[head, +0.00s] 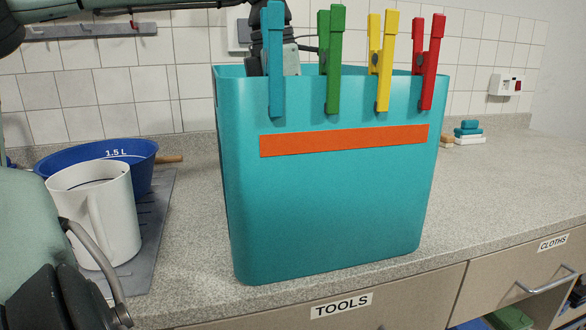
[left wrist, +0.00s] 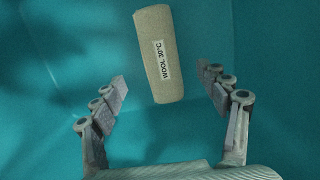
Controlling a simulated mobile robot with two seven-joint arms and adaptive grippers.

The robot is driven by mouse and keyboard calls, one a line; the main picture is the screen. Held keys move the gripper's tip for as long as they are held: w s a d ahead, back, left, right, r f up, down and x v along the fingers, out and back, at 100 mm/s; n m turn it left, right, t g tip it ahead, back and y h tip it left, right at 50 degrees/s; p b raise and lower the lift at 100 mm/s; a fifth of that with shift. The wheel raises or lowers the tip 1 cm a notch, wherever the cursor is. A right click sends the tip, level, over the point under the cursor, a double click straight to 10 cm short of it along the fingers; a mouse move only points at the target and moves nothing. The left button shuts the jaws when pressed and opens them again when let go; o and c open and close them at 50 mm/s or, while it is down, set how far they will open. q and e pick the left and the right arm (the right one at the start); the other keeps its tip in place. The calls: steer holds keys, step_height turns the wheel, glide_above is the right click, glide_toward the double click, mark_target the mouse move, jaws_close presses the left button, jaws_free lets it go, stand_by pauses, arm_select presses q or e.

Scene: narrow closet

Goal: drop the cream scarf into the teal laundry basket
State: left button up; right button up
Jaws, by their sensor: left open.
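The cream scarf (left wrist: 153,28) is a rolled, pale bundle with a label reading "WOOL 30°C". It lies inside the teal laundry basket, between and beyond my fingers in the left wrist view. The teal laundry basket (head: 335,205) stands upright on the counter with an orange band on its front; its teal inside (left wrist: 270,60) fills the left wrist view. My left gripper (left wrist: 162,80) is open, its two fingers apart and not visibly touching the scarf. In the head view it reaches down behind the basket's front rim, so its fingertips and the scarf are hidden there.
Blue, green, yellow and red pegs (head: 331,60) clip to the basket's front rim. A white jug (head: 105,215) and a blue bowl (head: 140,170) stand left of it. Counter space at right (head: 500,185) is clear. Drawers (head: 400,300) lie below, one labelled TOOLS.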

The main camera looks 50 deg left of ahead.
arm_select(q)
step_height(320, 180, up, 7)
steer(key=shift+s+a+f, duration=0.15)
steer(key=shift+s+a, duration=0.1)
steer(key=shift+s, duration=0.2)
arm_select(e)
steer(key=shift+s+f, duration=0.1)
arm_select(q)
steer(key=shift+f, duration=0.1)
steer(key=f, duration=0.4)
steer(key=w+f, duration=0.1)
steer(key=f, duration=0.7)
steer(key=shift+w+d+f, duration=0.1)
steer(key=shift+w+d, duration=0.25)
steer(key=shift+d, duration=0.05)
steer(key=shift+f+b, duration=0.35)
steer(key=shift+f, duration=0.05)
steer(key=shift+r, duration=0.1)
arm_select(e)
steer(key=shift+w+a+r, duration=0.1)
steer(key=shift+w+r, duration=0.25)
steer(key=shift+r, duration=0.2)
steer(key=shift+w+a+r, duration=0.1)
steer(key=shift+w+r, duration=0.2)
steer(key=shift+r, duration=0.25)
